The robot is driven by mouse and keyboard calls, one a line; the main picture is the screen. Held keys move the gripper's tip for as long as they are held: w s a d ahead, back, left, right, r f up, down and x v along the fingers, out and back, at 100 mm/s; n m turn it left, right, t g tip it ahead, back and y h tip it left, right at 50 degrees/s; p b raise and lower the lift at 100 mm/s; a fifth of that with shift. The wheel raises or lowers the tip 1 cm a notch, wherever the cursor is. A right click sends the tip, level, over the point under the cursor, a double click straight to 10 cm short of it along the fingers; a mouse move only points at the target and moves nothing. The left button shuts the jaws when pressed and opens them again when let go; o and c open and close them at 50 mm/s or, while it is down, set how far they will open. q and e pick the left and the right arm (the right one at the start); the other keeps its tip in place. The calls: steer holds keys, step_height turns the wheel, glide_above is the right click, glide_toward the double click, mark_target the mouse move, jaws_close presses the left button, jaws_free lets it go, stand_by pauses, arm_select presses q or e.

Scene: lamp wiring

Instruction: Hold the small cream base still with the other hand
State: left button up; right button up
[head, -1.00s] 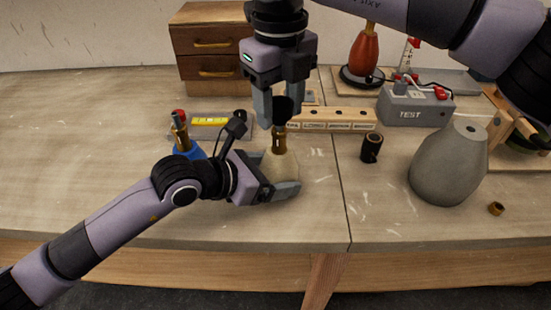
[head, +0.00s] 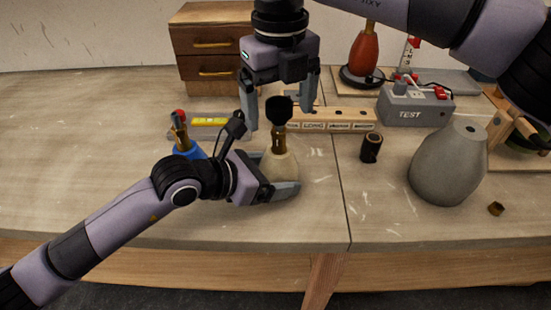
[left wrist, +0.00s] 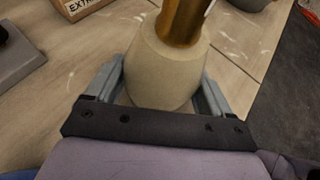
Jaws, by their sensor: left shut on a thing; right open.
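The small cream base (head: 281,168) stands upright on the bench, with a brass neck (head: 279,140) and a black socket (head: 279,110) on top. My left gripper (head: 276,178) is shut on the cream base from the left and front. In the left wrist view the cream base (left wrist: 160,70) sits between the two fingers (left wrist: 160,92), with the brass neck rising out of the frame. My right gripper (head: 279,118) is open above and behind the base, with its fingers on either side of the black socket and apart from it.
A blue base (head: 187,151) stands left of my left gripper. A black socket (head: 371,147), a grey base (head: 449,163) and a brass ring (head: 496,209) are on the right. A wooden rack (head: 335,118), grey test box (head: 415,107) and drawers (head: 212,50) are behind. The bench's left part is clear.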

arm_select(q)
steer(key=shift+f, duration=0.1)
arm_select(e)
step_height(320, 180, up, 12)
stand_by(0.4)
arm_select(q)
steer(key=o, duration=1)
steer(key=shift+o, duration=0.2)
steer(key=shift+a, duration=0.1)
